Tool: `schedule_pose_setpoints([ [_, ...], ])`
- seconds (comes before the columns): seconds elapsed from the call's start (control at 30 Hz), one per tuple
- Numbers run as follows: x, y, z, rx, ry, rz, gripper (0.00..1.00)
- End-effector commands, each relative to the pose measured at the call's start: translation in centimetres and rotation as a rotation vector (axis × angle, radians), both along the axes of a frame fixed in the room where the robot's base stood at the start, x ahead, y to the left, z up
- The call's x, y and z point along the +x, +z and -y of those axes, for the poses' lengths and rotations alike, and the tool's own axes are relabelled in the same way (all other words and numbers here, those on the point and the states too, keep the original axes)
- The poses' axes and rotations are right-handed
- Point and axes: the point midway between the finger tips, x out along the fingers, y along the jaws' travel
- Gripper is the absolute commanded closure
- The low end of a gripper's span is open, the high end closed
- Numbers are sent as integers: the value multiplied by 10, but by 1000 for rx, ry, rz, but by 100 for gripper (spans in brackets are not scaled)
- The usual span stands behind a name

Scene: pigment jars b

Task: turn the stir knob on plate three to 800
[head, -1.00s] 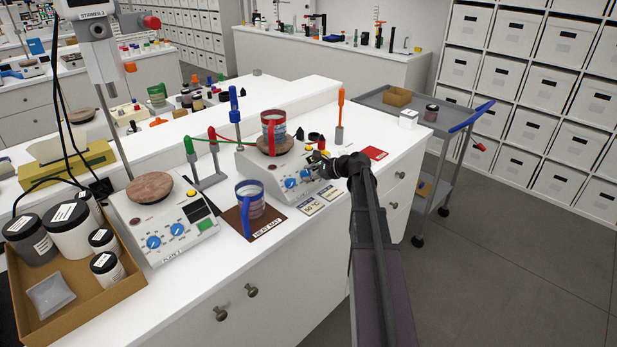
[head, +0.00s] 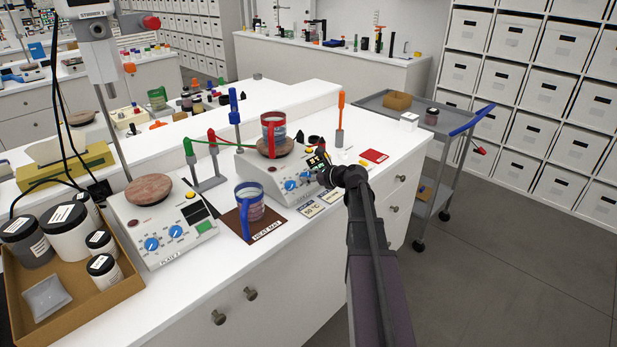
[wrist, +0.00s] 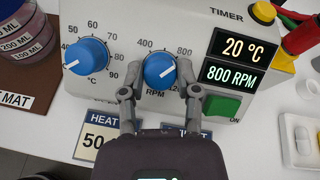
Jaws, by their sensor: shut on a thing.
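The hotplate at the right of the bench (head: 257,178) carries a red-handled cup (head: 273,128) on its round top; its number is not readable. In the wrist view its blue stir knob (wrist: 160,71) has a white mark pointing up and right toward 800. The lower display (wrist: 232,75) reads 800 RPM, and the upper one (wrist: 243,47) reads 20 °C. My gripper (wrist: 160,92) is shut on the stir knob, one finger on each side. In the head view my gripper (head: 330,177) is at the hotplate's front right.
The heat knob (wrist: 87,56) is close left of my gripper, and a green switch (wrist: 221,106) is close right. A card marked HEAT 50 (wrist: 98,137) lies in front; another is mostly hidden. A blue-handled cup (head: 250,203) stands on the heat mat (head: 268,229). Plate 2 (head: 160,235) is farther left.

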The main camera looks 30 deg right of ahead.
Motion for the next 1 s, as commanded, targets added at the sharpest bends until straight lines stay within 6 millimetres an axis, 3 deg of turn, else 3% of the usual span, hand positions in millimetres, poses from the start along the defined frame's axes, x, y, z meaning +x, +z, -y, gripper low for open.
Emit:
schedule_pose_setpoints([
  [0.23, -2, -2, -1, -5, 5, -5, 100],
  [0.27, -2, -2, -1, -5, 5, -5, 55],
  [0.37, -2, -2, -1, -5, 5, -4, 25],
  [1.0, 0, 0, 0, -25, 28, 7, 24],
])
